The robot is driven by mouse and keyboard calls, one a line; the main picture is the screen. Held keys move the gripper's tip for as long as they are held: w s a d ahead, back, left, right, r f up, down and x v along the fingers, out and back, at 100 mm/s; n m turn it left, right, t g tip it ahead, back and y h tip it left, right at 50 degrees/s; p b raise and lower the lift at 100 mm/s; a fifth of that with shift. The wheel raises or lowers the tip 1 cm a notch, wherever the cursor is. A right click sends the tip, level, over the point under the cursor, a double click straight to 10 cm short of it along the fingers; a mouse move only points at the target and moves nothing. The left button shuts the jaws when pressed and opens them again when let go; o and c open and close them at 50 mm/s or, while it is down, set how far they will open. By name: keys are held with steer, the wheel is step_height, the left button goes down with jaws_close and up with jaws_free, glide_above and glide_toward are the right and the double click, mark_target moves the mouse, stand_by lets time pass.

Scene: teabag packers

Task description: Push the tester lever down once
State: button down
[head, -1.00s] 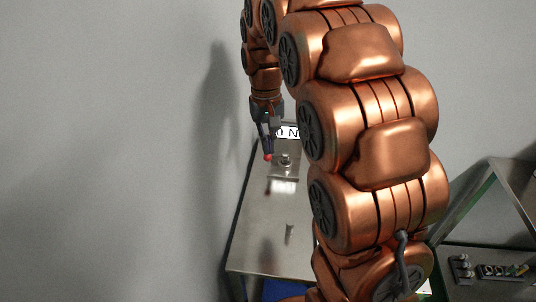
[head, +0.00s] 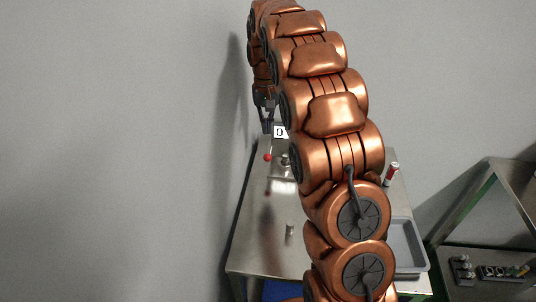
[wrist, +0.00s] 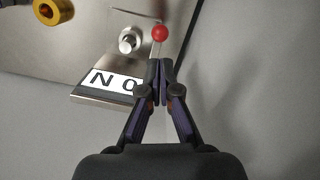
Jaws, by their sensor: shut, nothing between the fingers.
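The tester lever shows as a red ball knob (head: 267,157) on a thin rod, at the left edge of a metal tester plate (head: 281,172). In the wrist view the red knob (wrist: 159,33) sits just beyond my fingertips, beside a round metal button-like part (wrist: 130,40). My gripper (head: 267,129) is above and behind the knob in the head view, apart from it. In the wrist view my gripper (wrist: 160,66) has its fingertips together and holds nothing. A white label (wrist: 112,80) with black letters lies near the fingers. My arm hides part of the tester.
The metal table (head: 250,240) runs forward from the tester, with a small metal post (head: 289,230) on it. A red-capped item (head: 392,174) and grey tray (head: 408,245) are at its right. A grey wall borders the left. A gold ring (wrist: 53,10) shows in the wrist view.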

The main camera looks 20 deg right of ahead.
mark_target(269, 150)
steer(key=shift+f, duration=0.15)
steer(key=shift+s+a+f+b, duration=0.15)
steer(key=shift+f+b, duration=0.35)
steer(key=shift+f, duration=1.2)
steer(key=shift+s+f+b, duration=0.2)
steer(key=shift+f+b, duration=0.25)
steer(key=shift+f, duration=1.2)
